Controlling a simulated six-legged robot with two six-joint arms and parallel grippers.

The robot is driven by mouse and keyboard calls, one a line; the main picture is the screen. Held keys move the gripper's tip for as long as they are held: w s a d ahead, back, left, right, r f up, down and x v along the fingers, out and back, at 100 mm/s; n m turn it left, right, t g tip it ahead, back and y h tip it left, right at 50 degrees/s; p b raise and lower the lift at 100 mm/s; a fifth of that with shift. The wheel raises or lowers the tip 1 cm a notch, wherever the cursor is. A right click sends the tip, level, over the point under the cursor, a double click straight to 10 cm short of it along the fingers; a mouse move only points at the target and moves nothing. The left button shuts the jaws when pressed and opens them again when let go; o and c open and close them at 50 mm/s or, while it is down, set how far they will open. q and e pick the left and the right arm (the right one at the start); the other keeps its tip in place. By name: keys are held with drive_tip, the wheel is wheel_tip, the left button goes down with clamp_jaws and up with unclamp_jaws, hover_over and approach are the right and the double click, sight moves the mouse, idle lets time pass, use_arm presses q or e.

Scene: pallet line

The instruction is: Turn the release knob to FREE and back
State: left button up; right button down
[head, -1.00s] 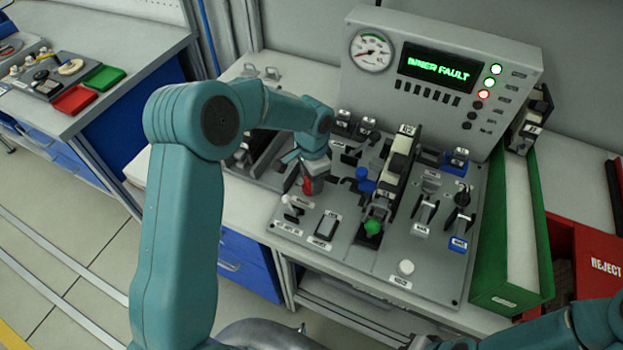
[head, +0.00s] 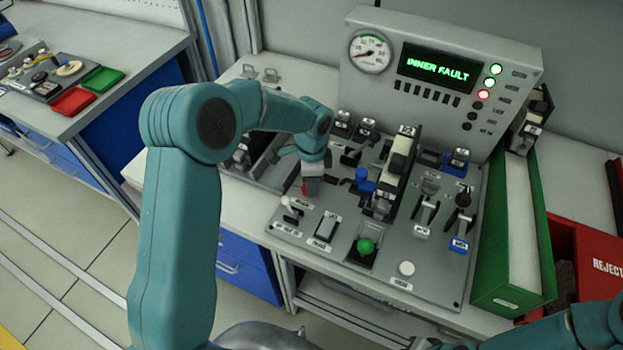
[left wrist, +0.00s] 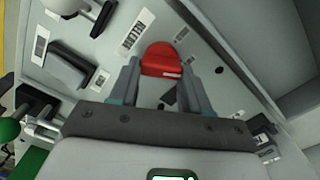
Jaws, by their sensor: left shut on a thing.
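The red release knob (head: 304,188) stands at the left of the grey control panel (head: 330,262), mostly hidden by my left gripper (head: 311,187). The left wrist view shows the red knob (left wrist: 160,62) between the two fingers of my left gripper (left wrist: 161,88), which is shut on it. No FREE label is readable. My right gripper is not in view; only part of my right arm shows at the lower right.
The display (head: 437,67) reads INNER FAULT beside a round gauge (head: 371,51). A green-knobbed lever (head: 365,246), blue knob (head: 364,178) and white button (head: 406,269) stand on the panel. A green bin (head: 510,285) and red REJECT bin (head: 600,266) are at right.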

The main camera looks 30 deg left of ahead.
use_arm(q)
drive_tip(key=shift+w+r, duration=0.1)
drive_tip(key=o, duration=1.1)
drive_tip(key=shift+c, duration=0.2)
wheel_tip(320, 180, up, 16)
drive_tip(key=shift+r+b, duration=0.15)
drive_tip(key=shift+b, duration=0.3)
